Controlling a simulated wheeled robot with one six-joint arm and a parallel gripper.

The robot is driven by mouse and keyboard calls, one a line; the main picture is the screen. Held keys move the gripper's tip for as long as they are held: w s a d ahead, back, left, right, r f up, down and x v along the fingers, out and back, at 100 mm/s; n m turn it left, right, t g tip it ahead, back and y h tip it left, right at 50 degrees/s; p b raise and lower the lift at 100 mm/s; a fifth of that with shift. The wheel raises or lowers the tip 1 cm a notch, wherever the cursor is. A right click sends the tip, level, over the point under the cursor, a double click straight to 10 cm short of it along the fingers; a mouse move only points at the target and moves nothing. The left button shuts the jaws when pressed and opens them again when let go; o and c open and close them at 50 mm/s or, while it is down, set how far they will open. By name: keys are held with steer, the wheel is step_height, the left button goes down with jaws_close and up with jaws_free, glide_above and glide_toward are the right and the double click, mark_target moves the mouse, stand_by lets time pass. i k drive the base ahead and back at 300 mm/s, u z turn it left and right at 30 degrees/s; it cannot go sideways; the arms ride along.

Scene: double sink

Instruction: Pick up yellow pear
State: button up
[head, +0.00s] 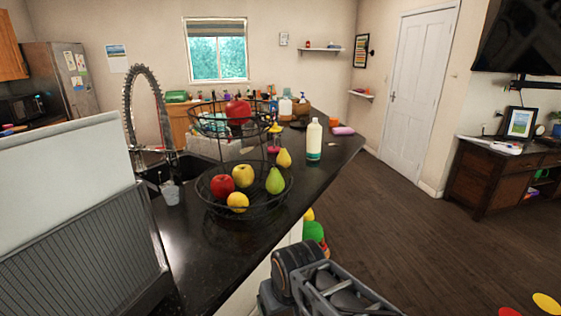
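A yellow pear (284,158) stands on the dark counter just behind the right part of a black wire fruit bowl (222,212), apart from the other fruit. A greener pear (275,181) sits inside the bowl on its right side. A red apple (222,187), a yellow round fruit (243,175) and an orange-yellow fruit (237,202) also lie in the bowl. Dark grey parts of my arm show at the bottom, in front of the counter's right edge. The fingertips of my gripper are not visible.
A white bottle (314,140) stands right of the yellow pear. A sink with a spring faucet (131,130) is on the left. The wooden floor (400,240) on the right is mostly clear.

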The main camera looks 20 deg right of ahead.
mark_target(283, 159)
steer(key=z, duration=1.85)
steer(key=i, duration=4.7)
steer(key=u, duration=5.7)
steer(key=i, duration=0.7)
